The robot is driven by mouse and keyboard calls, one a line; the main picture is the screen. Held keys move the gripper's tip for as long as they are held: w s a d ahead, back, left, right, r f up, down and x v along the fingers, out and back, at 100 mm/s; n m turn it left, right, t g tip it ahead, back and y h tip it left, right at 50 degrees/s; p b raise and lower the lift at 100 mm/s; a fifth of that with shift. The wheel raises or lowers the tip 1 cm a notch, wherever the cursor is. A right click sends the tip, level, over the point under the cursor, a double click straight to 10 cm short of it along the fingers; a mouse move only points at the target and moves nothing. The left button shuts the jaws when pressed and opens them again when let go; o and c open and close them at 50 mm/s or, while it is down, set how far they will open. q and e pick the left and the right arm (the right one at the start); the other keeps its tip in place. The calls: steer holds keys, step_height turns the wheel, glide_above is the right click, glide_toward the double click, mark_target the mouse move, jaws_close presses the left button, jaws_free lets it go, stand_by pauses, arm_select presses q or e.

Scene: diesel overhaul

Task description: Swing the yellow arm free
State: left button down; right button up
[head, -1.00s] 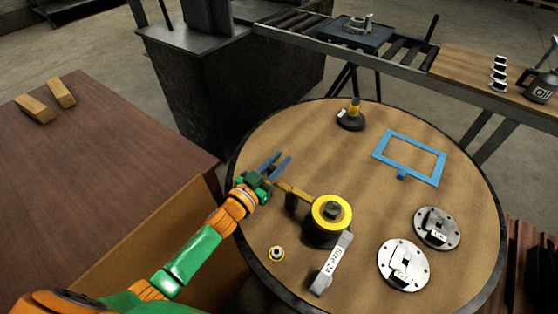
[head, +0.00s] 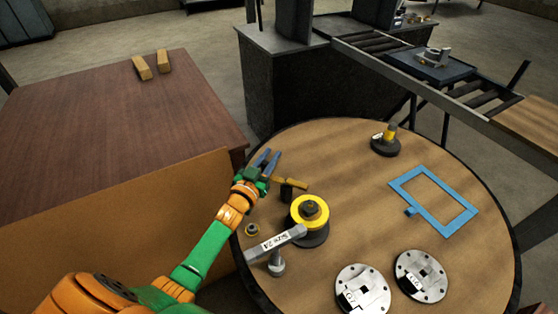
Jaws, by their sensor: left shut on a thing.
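The yellow arm (head: 291,183) is a short ochre bar just behind the yellow-topped black cylinder (head: 309,213) on the round table. My left gripper (head: 267,160) is at the bar's left end and shut on it, with its blue-grey fingers pointing away from me. A small black post (head: 286,193) stands under or beside the bar; I cannot tell whether they touch. The bar's right end is close to the cylinder's rim, and any joint there is unclear. My right gripper is not in view.
A grey wrench marked "Size 24" (head: 268,244) lies left of the cylinder, above a bolt (head: 277,266). A small ringed part (head: 252,230) is nearby. Two metal discs (head: 363,291) (head: 421,275), a blue frame (head: 433,201) and a black-based yellow part (head: 386,141) occupy the round table.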

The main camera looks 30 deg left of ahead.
mark_target(263, 167)
arm_select(q)
steer(key=shift+s+a+n+y, duration=0.1)
steer(key=shift+s+n+y, duration=0.25)
steer(key=shift+n+y, duration=0.55)
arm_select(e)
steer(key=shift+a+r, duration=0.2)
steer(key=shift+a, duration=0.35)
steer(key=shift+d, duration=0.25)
arm_select(q)
steer(key=c, duration=0.7)
jaws_free()
steer(key=s, duration=0.4)
steer(key=s+d+p, duration=0.1)
steer(key=s, duration=0.2)
steer(key=shift+s, duration=0.1)
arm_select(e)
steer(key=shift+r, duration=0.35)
arm_select(q)
steer(key=shift+f, duration=0.1)
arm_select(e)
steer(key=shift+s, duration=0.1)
